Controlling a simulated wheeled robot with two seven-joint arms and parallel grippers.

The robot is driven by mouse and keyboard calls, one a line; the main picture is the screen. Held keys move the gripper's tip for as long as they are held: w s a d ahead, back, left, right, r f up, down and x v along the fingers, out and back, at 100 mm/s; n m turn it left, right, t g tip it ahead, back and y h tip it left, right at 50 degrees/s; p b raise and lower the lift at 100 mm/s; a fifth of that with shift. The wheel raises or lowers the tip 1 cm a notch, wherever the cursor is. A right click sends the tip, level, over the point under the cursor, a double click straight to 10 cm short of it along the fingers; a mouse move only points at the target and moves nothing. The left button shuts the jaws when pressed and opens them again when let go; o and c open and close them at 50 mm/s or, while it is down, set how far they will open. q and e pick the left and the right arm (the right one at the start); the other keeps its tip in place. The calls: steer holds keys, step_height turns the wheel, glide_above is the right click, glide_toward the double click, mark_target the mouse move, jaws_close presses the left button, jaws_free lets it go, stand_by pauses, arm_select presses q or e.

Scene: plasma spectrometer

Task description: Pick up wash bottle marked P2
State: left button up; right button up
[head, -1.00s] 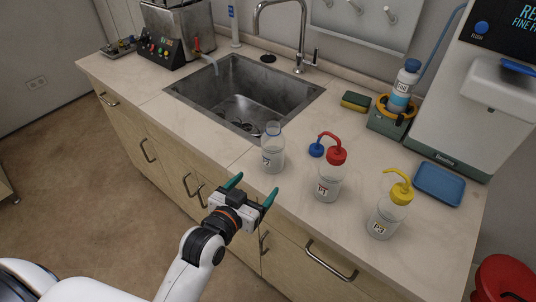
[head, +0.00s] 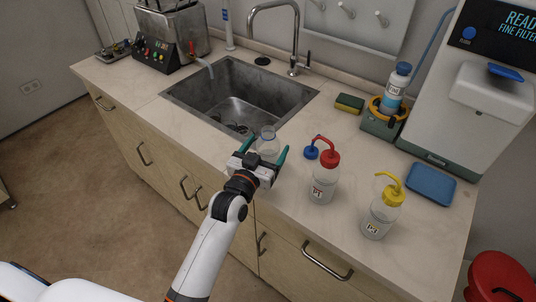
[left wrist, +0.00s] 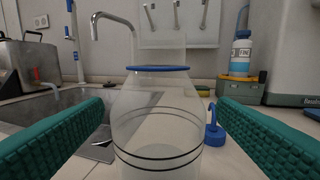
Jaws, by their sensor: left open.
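The open-topped clear wash bottle (head: 268,142) stands upright on the counter in front of the sink. Its label is hidden behind my gripper now; in the earlier head frame it appears to read P2. In the left wrist view the bottle (left wrist: 158,115), with a blue ring at its neck and dark lines round its body, stands between the green fingers. My left gripper (head: 265,152) is open, with a finger on each side of the bottle and gaps visible. A blue cap (head: 311,152) lies right of the bottle. My right gripper is not in view.
A red-capped bottle marked P1 (head: 324,178) and a yellow-capped one marked P3 (head: 382,212) stand to the right. The sink (head: 238,95) is behind. A blue tray (head: 431,184), a sponge (head: 349,103) and a large machine (head: 470,95) are at the right.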

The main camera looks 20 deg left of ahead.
arm_select(q)
steer(key=w, duration=0.3)
steer(key=shift+w+d, duration=0.1)
steer(key=shift+w, duration=0.1)
steer(key=shift+s, duration=0.1)
steer(key=shift+c, duration=0.4)
steer(key=shift+r, duration=0.1)
steer(key=c, duration=1.1)
